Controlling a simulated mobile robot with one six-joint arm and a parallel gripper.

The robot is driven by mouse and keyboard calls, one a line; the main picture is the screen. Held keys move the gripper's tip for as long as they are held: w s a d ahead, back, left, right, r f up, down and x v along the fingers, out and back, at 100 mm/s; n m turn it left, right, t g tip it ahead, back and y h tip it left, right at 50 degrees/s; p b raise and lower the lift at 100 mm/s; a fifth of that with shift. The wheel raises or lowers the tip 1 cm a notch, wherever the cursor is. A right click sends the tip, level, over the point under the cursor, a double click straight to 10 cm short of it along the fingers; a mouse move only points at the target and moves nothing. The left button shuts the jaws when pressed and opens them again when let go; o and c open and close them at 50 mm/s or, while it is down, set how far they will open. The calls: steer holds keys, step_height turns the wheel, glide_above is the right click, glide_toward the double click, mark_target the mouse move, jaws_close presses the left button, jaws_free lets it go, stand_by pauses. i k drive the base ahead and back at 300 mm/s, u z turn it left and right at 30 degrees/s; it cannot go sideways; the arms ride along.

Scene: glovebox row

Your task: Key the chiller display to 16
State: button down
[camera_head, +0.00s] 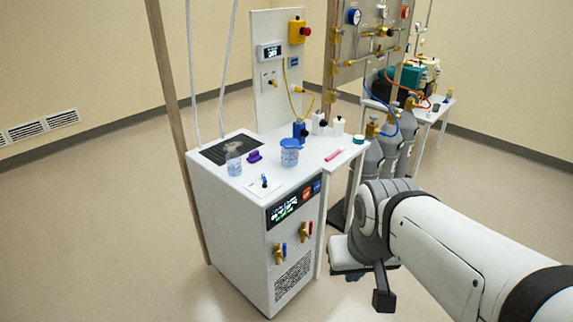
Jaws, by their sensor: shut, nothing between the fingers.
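The chiller is a white cabinet (232,242) left of centre. A slanted dark display (284,209) sits at the top of its right-hand face, with small white and green characters too small to read. An orange-red key (307,193) and a blue key (317,186) are at the display's right end. My arm comes in from the right. My gripper (384,300) hangs dark and narrow at the lower middle, shut and empty, right of the chiller and below its keys. It is apart from the chiller's front, and its fingertips are small in this view.
Brass valves (304,230) with red and blue handles stick out below the display. Grey gas cylinders (390,150) stand behind my arm. The floor between chiller and gripper looks clear.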

mark_target(316, 186)
steer(key=u, duration=0.05)
steer(key=i, duration=1)
steer(key=u, duration=0.1)
